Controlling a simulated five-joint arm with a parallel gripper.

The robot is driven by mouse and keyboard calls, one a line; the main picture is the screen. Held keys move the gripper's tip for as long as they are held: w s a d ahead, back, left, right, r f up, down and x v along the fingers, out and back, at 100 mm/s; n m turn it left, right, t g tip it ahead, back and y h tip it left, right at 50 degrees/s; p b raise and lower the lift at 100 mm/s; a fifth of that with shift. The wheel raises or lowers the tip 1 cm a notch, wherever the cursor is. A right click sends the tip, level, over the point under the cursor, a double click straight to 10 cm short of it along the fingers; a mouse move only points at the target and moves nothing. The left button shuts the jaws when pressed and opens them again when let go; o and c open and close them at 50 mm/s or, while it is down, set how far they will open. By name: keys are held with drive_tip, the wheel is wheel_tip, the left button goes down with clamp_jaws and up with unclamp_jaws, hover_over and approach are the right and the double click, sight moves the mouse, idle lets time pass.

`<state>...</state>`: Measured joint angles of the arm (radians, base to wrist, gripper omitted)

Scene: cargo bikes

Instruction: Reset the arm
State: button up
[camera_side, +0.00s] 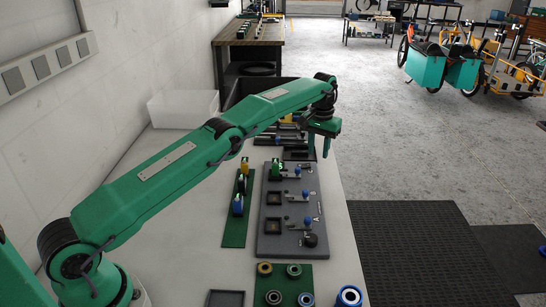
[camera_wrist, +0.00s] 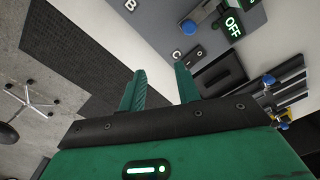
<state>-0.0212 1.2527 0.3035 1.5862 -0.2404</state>
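My green arm reaches from the lower left across the table in the side view. My gripper (camera_side: 319,156) hangs fingers-down at its end, above the far right part of the table near the grey board (camera_side: 292,240). In the wrist view my gripper (camera_wrist: 160,72) shows two green fingers standing apart, with nothing between them. It appears clear of the table and board. Part of the board (camera_wrist: 165,22) shows at the top of the wrist view, with letters and a green "OFF" label (camera_wrist: 233,24).
The board carries blue-knobbed levers (camera_side: 307,222). Left of it is a green strip (camera_side: 235,232) with coloured pieces. In front are a green plate (camera_side: 284,293) with several rings, a blue ring (camera_side: 349,296) and a dark tray (camera_side: 226,299). A clear box (camera_side: 184,108) stands behind.

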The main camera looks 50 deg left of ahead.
drive_tip(key=shift+r, duration=0.1)
drive_tip(key=s+r+m+t, duration=0.2)
drive_tip(key=s+r+t, duration=0.1)
drive_tip(key=s+r, duration=1.7)
drive_tip(key=s+f+t, duration=0.1)
drive_tip(key=s+f, duration=0.1)
drive_tip(key=s, duration=1)
drive_tip(key=s+d+f+m+t, duration=0.1)
drive_tip(key=s+f, duration=0.2)
drive_tip(key=s, duration=0.9)
drive_tip(key=shift+s+d+f+t, duration=0.2)
drive_tip(key=shift+s+f+t, duration=0.05)
drive_tip(key=shift+s+t, duration=0.1)
idle(0.8)
